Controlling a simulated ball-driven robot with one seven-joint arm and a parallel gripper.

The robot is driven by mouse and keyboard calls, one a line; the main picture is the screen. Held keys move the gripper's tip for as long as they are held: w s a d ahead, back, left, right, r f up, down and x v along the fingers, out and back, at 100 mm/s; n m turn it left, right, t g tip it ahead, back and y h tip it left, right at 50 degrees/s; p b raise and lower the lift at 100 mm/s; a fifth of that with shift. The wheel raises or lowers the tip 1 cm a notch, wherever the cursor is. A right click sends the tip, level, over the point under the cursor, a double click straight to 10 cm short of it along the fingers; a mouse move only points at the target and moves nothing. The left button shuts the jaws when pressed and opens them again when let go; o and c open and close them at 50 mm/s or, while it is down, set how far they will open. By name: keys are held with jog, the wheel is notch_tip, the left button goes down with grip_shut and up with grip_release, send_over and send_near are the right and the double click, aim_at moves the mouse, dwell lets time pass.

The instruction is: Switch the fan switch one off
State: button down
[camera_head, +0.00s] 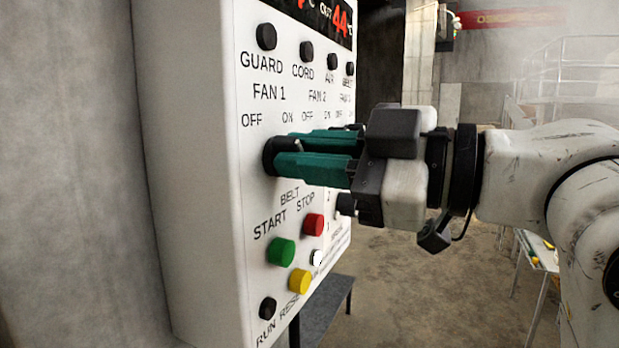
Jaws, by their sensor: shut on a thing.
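A white control panel (190,190) fills the left and middle of the head view. Under its label FAN 1, with OFF at the left and ON at the right, sits a round black fan switch (270,157). My gripper (285,155) reaches in from the right with two green fingers, one above the other, shut on this switch. The fingers hide most of the switch, so I cannot tell which way it points. The FAN 2 and FAN 3 switches are hidden behind my gripper.
Below the fan switch are a green START button (281,252), a red STOP button (314,225) and a yellow button (300,281). Black round lamps (266,37) line the top.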

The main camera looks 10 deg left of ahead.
dwell(0.3)
jog(key=c, duration=1.1)
grip_release()
jog(key=shift+d, duration=0.15)
jog(key=b+v, duration=0.2)
jog(key=v, duration=0.8)
jog(key=shift+s+d, duration=0.15)
jog(key=shift+d, duration=0.1)
